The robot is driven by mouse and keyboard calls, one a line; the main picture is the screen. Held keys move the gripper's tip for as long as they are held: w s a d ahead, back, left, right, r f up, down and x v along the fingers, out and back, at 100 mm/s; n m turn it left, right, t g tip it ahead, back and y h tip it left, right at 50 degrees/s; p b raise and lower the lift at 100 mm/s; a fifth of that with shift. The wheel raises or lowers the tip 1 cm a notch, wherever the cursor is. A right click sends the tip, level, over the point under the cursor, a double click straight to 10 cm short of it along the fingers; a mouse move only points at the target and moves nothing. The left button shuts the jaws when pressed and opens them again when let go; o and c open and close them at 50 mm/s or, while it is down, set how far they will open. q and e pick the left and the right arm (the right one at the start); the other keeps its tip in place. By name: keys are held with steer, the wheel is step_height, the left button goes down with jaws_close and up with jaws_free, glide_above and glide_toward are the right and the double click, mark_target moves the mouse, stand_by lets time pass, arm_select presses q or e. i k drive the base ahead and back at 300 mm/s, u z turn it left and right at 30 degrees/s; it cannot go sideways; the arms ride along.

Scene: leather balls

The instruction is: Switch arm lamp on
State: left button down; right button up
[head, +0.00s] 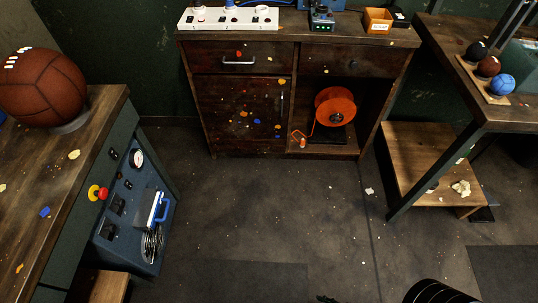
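I cannot make out an arm lamp for certain in the head view. A dark slanted bar (512,22) rises at the top right edge above the right workbench; its upper end is cut off, so I cannot tell what it belongs to. Neither gripper can be made out. A black ribbed rounded part, probably mine, shows at the bottom right edge, and a tiny dark tip shows at the bottom middle that I cannot identify.
The left bench (80,165) carries a brown ball (42,88) and has a control panel (125,215) on its side. A cabinet (240,95) stands at the back. The right workbench (505,115) holds three small balls above a low wooden step (420,160). The middle floor is mostly clear.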

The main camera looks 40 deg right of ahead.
mark_target(112, 152)
steer(key=u, duration=0.05)
steer(key=k, duration=0.55)
steer(key=z, duration=0.9)
steer(key=i, duration=1.15)
steer(key=u, duration=0.1)
